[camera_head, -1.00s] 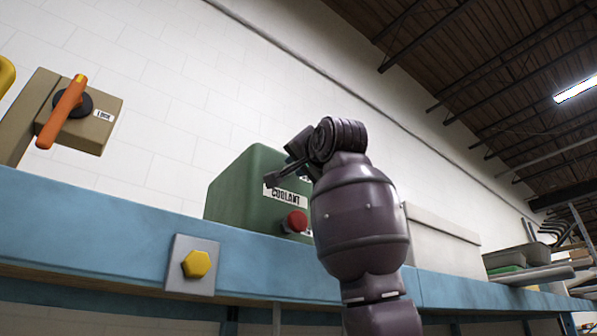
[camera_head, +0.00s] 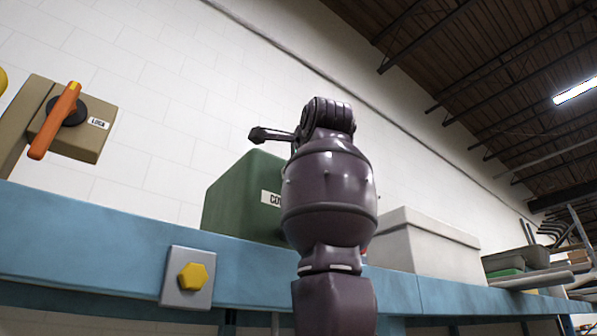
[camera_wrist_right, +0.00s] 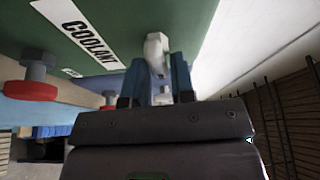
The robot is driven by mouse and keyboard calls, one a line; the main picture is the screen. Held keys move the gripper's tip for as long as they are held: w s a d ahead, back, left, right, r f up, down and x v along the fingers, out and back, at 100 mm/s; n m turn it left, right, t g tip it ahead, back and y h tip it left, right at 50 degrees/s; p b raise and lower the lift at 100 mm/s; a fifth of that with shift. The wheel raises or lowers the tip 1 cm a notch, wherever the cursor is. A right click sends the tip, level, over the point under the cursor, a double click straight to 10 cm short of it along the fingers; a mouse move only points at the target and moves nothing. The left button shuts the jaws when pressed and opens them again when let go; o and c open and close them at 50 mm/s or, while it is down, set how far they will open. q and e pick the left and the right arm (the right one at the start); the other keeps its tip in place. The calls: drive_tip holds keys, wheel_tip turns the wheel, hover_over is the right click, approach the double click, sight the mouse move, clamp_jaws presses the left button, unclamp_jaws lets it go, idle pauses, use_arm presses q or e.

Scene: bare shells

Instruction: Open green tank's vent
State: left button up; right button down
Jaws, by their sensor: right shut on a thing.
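The green tank (camera_head: 235,200) with a COOLANT label stands on the blue shelf, partly hidden by my right arm. In the right wrist view its green face (camera_wrist_right: 150,15) fills the upper part, with the label (camera_wrist_right: 85,32) at the left. My right gripper (camera_wrist_right: 157,75) has blue fingers shut on a pale grey lever (camera_wrist_right: 156,46) at the tank's face. Whether this lever is the vent's handle I cannot tell for sure. In the head view the fingers and lever are hidden behind my arm. My left gripper is in neither view.
A red knob (camera_wrist_right: 30,91) sits left of the lever. On the blue shelf (camera_head: 100,235) are a yellow hexagonal knob (camera_head: 193,277) on a plate and a white box (camera_head: 425,245). A tan box with an orange handle (camera_head: 55,120) is at the left.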

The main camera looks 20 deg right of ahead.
drive_tip(key=shift+m, duration=0.6)
drive_tip(key=c, duration=1.1)
unclamp_jaws()
drive_tip(key=shift+s+a+b, duration=0.2)
drive_tip(key=shift+s+b, duration=1.3)
drive_tip(key=shift+s, duration=3.95)
